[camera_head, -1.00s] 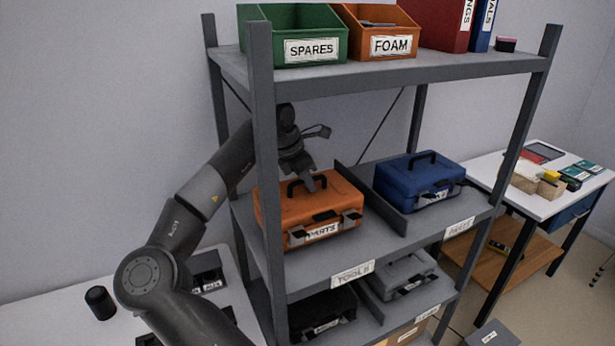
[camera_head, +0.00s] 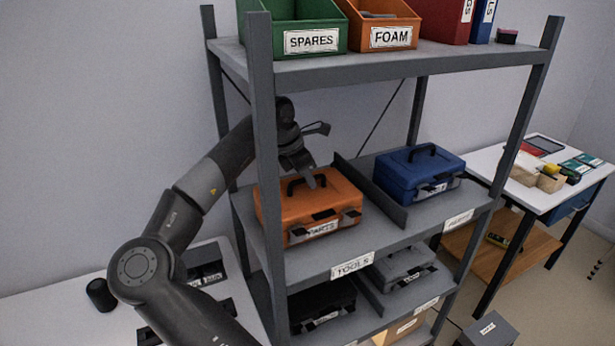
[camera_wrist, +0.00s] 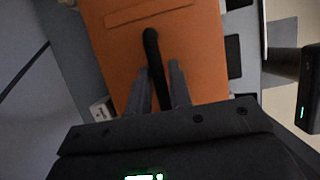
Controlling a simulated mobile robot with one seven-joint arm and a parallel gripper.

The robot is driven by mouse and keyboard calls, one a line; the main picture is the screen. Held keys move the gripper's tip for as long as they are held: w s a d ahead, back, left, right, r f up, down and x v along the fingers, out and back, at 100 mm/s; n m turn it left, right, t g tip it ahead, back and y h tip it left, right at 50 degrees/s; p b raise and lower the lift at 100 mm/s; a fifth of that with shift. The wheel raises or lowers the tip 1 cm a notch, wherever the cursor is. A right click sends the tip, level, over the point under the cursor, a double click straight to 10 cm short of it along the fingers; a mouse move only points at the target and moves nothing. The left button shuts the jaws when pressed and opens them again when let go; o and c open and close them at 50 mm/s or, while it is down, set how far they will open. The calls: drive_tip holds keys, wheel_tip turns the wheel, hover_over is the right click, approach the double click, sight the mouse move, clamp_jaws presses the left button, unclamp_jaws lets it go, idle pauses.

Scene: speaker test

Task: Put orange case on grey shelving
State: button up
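The orange case (camera_head: 337,199), with a black handle and a white PARTS label, is upright on the left half of the middle deck of the grey shelving (camera_head: 338,247). It appears to rest on that deck. My gripper (camera_head: 312,180) points down at the top of the case. The orange lid (camera_wrist: 205,50) fills the middle of that view. Contact under the case is hidden.
A grey divider (camera_head: 370,193) separates the orange case from a blue case (camera_head: 421,172) on the same deck. The shelving's front left post (camera_head: 265,150) stands in front of my arm. A green SPARES bin (camera_head: 290,32) and an orange FOAM bin (camera_head: 379,23) sit above.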

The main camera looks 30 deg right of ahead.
drive_tip(key=o, duration=0.3)
drive_tip(key=shift+r, duration=0.35)
drive_tip(key=v, duration=0.5)
drive_tip(key=shift+r, duration=0.35)
drive_tip(key=a, duration=1.2)
drive_tip(key=shift+w, duration=0.2)
drive_tip(key=shift+f, duration=0.1)
